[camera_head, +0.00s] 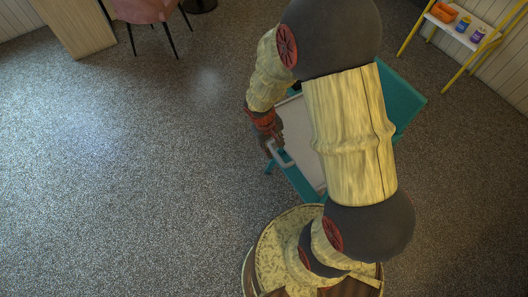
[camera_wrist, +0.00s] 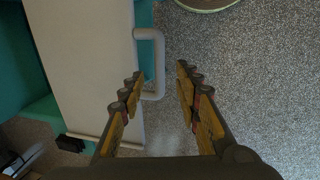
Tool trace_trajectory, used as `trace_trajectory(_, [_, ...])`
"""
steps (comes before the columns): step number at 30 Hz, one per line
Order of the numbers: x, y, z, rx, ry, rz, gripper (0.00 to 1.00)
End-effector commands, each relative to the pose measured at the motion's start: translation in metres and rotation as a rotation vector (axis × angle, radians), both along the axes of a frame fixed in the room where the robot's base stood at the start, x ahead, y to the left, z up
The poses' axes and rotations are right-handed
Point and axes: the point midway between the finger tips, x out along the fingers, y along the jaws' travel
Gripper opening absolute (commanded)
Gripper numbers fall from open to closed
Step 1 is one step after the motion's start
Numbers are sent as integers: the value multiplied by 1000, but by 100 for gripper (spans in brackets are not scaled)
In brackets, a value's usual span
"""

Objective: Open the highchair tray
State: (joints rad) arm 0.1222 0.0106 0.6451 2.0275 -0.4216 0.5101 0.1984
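The highchair (camera_head: 408,88) is teal, and my arm hides much of it. Its pale, flat tray (camera_head: 297,128) has a light grey U-shaped handle (camera_head: 287,161) on its left edge. My gripper (camera_head: 271,143) is at this handle in the head view. In the wrist view my gripper (camera_wrist: 159,72) is open, and the outer bar of the handle (camera_wrist: 160,65) shows between its two fingers, nearer the left one. Whether a finger touches the bar cannot be told. The tray (camera_wrist: 88,60) lies left of the fingers, with teal chair parts (camera_wrist: 15,60) beyond it.
The speckled floor (camera_head: 130,170) left of the highchair is wide and clear. A pink chair (camera_head: 145,10) and a wooden counter (camera_head: 75,25) stand at the top left. A yellow-framed shelf (camera_head: 462,35) with small items stands at the top right.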

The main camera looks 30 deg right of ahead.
Motion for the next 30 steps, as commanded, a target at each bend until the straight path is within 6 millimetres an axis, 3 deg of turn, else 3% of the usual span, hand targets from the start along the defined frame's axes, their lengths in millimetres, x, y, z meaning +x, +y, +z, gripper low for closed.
trace_trajectory(7, [13,-1,-7,2,-48,-15,33])
trace_trajectory(21, [13,-14,-69,2,-48,-15,33])
trace_trajectory(30, [13,-15,-74,3,-49,-15,33])
